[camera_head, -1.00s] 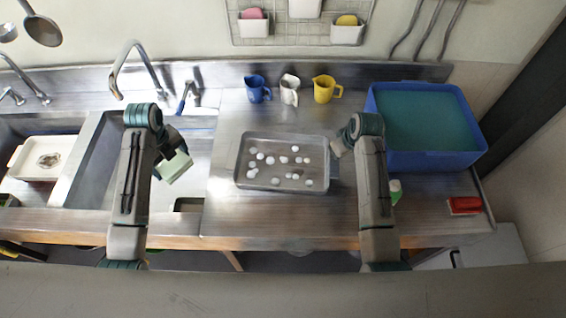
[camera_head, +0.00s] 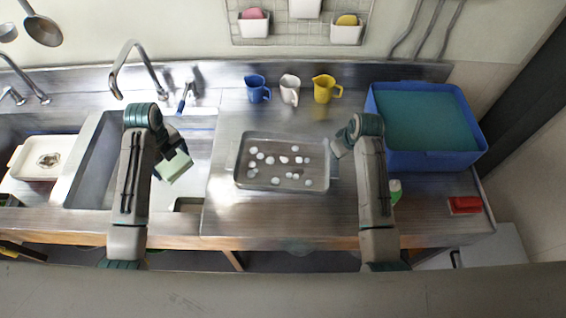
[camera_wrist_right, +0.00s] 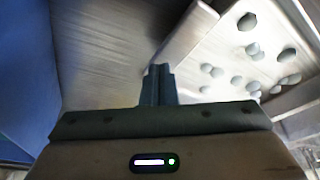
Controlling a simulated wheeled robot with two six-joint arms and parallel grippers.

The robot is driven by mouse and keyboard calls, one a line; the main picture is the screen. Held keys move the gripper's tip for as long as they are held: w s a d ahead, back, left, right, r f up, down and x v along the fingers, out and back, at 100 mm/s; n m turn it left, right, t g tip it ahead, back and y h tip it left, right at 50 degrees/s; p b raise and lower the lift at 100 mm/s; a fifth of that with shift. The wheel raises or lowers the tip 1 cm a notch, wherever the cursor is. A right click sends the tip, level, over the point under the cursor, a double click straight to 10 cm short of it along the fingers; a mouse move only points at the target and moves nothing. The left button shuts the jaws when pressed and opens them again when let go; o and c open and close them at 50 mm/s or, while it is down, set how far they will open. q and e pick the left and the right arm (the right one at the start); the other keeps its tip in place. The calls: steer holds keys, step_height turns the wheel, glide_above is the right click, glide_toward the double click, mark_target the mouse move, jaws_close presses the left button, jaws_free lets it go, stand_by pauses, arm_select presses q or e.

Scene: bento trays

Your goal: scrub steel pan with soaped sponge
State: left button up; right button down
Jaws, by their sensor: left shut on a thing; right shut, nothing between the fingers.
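The steel pan (camera_head: 270,139) lies flat on the steel counter in the middle, with several pale foam-like spots on its bottom. My left gripper (camera_head: 170,152) is shut on a pale green sponge (camera_head: 176,168), held to the left of the pan over the sink side. Whether soap is on the sponge cannot be told. My right gripper (camera_head: 338,150) is shut and empty at the pan's right edge. In the right wrist view the closed fingers (camera_wrist_right: 158,82) are close to the pan's rim (camera_wrist_right: 190,32); I cannot tell if they touch it.
A blue jug (camera_head: 256,88), a white jug (camera_head: 289,88) and a yellow jug (camera_head: 324,89) stand behind the pan. A blue tub (camera_head: 440,160) is at the right, a red block (camera_head: 465,205) in front of it. A green-capped bottle (camera_head: 396,187) is beside my right arm. The faucet (camera_head: 134,52) rises behind the sink.

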arm_select(q)
steer(key=shift+f, duration=0.15)
arm_select(e)
steer(key=shift+f, duration=0.4)
steer(key=shift+r, duration=3.05)
steer(key=shift+r, duration=0.1)
